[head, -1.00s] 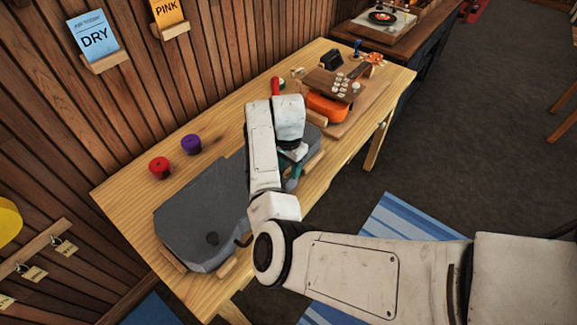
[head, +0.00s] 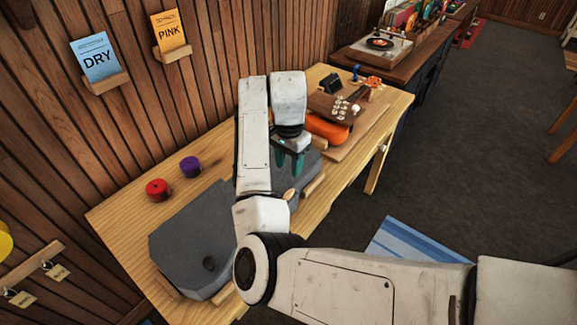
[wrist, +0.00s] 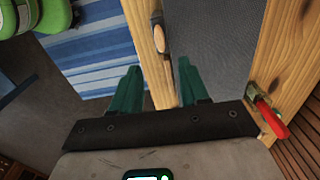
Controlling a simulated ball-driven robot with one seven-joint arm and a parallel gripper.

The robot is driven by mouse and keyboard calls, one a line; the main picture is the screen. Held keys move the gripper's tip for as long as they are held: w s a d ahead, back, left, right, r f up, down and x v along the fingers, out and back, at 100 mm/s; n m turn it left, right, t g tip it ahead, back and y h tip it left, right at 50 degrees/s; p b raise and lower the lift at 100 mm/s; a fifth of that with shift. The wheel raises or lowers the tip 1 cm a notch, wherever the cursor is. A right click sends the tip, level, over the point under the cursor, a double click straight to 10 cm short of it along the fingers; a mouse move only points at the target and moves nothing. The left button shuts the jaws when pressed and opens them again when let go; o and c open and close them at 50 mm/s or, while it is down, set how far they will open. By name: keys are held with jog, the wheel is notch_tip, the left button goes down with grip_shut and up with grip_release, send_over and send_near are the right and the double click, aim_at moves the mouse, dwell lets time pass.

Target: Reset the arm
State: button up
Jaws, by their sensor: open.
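My gripper (head: 290,160) hangs from my bent arm above the far part of the grey case-shaped pad (head: 190,240) on the wooden bench. Its two green fingers are apart. In the wrist view my gripper (wrist: 157,88) is open with nothing between its fingers. Its left finger is over the floor side of the bench edge and its right finger is over the grey surface (wrist: 215,40). My forearm hides the middle of the pad in the head view.
A red spool (head: 157,190) and a purple spool (head: 190,167) stand near the wall. An orange ukulele (head: 328,128) lies at the bench's far end. A red-handled clamp (wrist: 270,118) grips the bench edge. A blue striped rug (head: 405,240) lies on the floor.

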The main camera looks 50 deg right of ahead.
dwell(0.4)
jog(key=s+d+f+n+h+b, duration=0.2)
jog(key=s+f+n+h, duration=0.1)
jog(key=s+f+n, duration=0.7)
jog(key=s+a+f+n+y, duration=0.1)
jog(key=s+a+f+n, duration=0.2)
jog(key=s+a, duration=0.5)
jog(key=s+a+f+n+t+y+b, duration=0.1)
jog(key=s+a+f+n, duration=0.2)
jog(key=s+a, duration=0.5)
jog(key=shift+s+a+f+n+y, duration=0.25)
jog(key=shift+s+a+n+y, duration=0.15)
jog(key=shift+a+n, duration=0.1)
